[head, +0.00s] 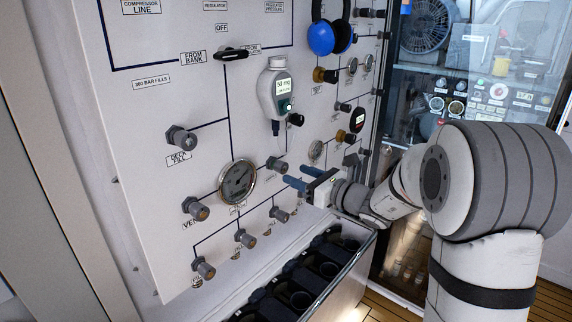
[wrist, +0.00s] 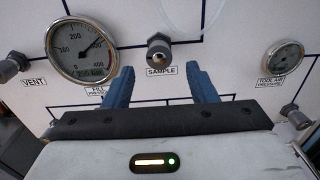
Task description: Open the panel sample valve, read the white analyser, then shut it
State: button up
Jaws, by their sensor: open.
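The sample valve (wrist: 159,51) is a dark round knob with a bright metal centre, above its SAMPLE label in the wrist view. In the head view it sits on the panel (head: 275,164), right of the large gauge. My gripper (wrist: 160,78) is open and empty, its blue fingers below and to either side of the knob, apart from it. In the head view my gripper (head: 293,176) is just right of the valve. The white analyser (head: 277,90) hangs on the panel above; its screen appears to read 50 mg, with a green light below.
The large fill pressure gauge (wrist: 82,50) is left of the valve and the tool air gauge (wrist: 283,60) is right. A vent knob (head: 195,208) and several lower knobs project from the panel. A black rack (head: 300,275) runs below. Blue ear defenders (head: 321,38) hang above.

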aim_at(285, 170)
jog(key=p+x, duration=0.1)
jog(key=x, duration=0.4)
jog(key=shift+d, duration=0.1)
jog(key=shift+s, duration=0.1)
jog(key=c, duration=1)
jog(key=shift+o, duration=0.2)
jog(key=shift+f+b, duration=0.1)
jog(key=shift+b, duration=0.25)
